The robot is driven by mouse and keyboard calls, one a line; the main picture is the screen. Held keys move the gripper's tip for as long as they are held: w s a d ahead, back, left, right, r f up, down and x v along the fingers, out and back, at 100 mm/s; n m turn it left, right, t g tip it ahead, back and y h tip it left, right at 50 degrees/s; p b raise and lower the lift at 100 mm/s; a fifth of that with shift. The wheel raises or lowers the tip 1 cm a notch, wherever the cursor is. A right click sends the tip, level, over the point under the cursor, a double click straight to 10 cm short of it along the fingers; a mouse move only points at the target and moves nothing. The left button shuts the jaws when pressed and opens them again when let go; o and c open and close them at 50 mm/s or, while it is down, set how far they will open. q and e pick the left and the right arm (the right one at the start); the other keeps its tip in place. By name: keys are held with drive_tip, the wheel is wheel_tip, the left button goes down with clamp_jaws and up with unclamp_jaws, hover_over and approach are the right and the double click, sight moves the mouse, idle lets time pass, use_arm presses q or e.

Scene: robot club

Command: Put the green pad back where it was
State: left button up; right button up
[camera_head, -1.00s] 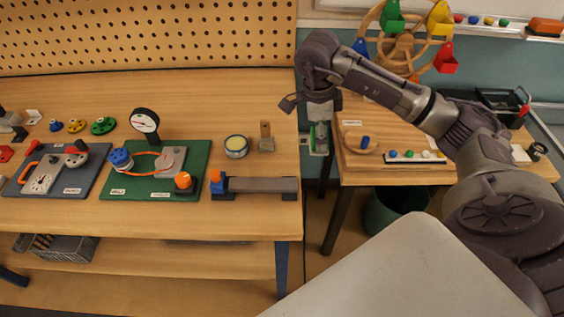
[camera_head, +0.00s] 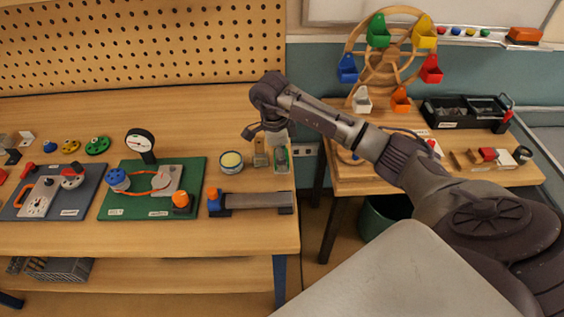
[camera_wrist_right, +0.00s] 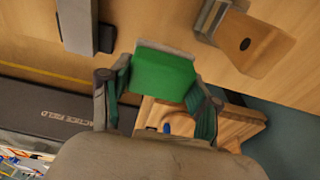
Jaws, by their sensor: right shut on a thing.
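The green pad (camera_wrist_right: 165,75) is between the fingers of my right gripper (camera_wrist_right: 160,84) in the right wrist view, with a pale strip along its far edge. In the head view, the right gripper (camera_head: 280,157) is at the right end of the left workbench (camera_head: 215,238), just right of a small wooden block (camera_head: 261,153). The green pad (camera_head: 282,153) shows there only as a small patch, partly hidden by the gripper. I cannot tell whether it touches the bench. My left gripper is not in view.
A green board (camera_head: 130,205) with a gauge lies further left. A gap separates this bench from the right table (camera_head: 350,183), which carries a toy wheel (camera_head: 385,65).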

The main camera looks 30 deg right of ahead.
wheel_tip(320, 180, down, 3)
drive_tip(key=shift+s+f+p, duration=0.1)
drive_tip(key=shift+f+p, duration=0.1)
drive_tip(key=shift+p, duration=0.35)
drive_tip(key=shift+f, duration=0.1)
drive_tip(key=shift+f, duration=0.15)
drive_tip(key=o, duration=1.1)
